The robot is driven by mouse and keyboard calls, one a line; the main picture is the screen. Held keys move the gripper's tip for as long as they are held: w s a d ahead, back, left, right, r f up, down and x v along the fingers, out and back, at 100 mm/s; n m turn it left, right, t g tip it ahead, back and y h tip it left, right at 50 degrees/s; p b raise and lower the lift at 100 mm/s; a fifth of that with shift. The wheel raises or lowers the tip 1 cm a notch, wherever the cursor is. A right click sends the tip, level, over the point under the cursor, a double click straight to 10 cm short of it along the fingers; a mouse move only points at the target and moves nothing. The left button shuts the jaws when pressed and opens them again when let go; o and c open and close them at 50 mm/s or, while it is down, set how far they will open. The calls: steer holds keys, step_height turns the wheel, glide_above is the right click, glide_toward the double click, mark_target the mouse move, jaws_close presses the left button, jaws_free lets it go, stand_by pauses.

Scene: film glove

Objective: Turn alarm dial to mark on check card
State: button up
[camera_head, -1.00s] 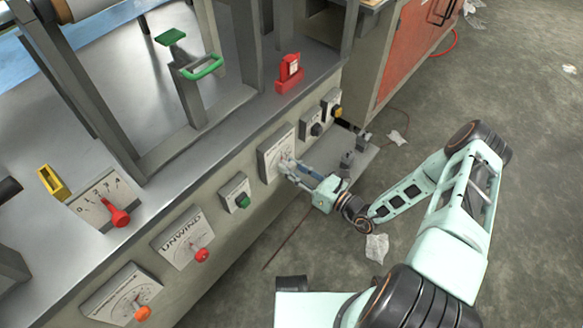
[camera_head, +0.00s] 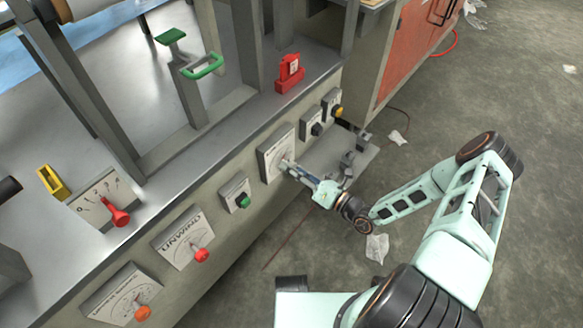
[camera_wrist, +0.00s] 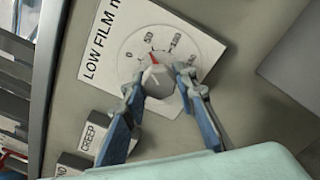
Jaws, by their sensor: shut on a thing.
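The alarm dial (camera_wrist: 158,82) is a grey knob with a red pointer on a white plate (camera_wrist: 105,50) lettered "LOW FILM". In the wrist view the pointer sits close to the 50 on its printed scale. My gripper (camera_wrist: 160,84) is shut on the knob, one finger on each side, and the fingers cover part of the lower scale. In the head view my gripper (camera_head: 288,166) reaches the dial plate (camera_head: 272,153) on the machine's front. A red holder with a small white card (camera_head: 291,70) stands on the ledge above; its writing is too small to read.
A green button box (camera_head: 236,196) and an UNWIND dial (camera_head: 185,240) lie left of my gripper; black (camera_head: 316,129) and yellow (camera_head: 338,111) knobs lie right. A grey shelf (camera_head: 330,150) juts out beside my gripper. The floor has scraps.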

steer(key=shift+m, duration=1)
steer(key=shift+a, duration=0.1)
steer(key=o, duration=1.2)
steer(key=shift+c, duration=0.2)
steer(key=v, duration=1.2)
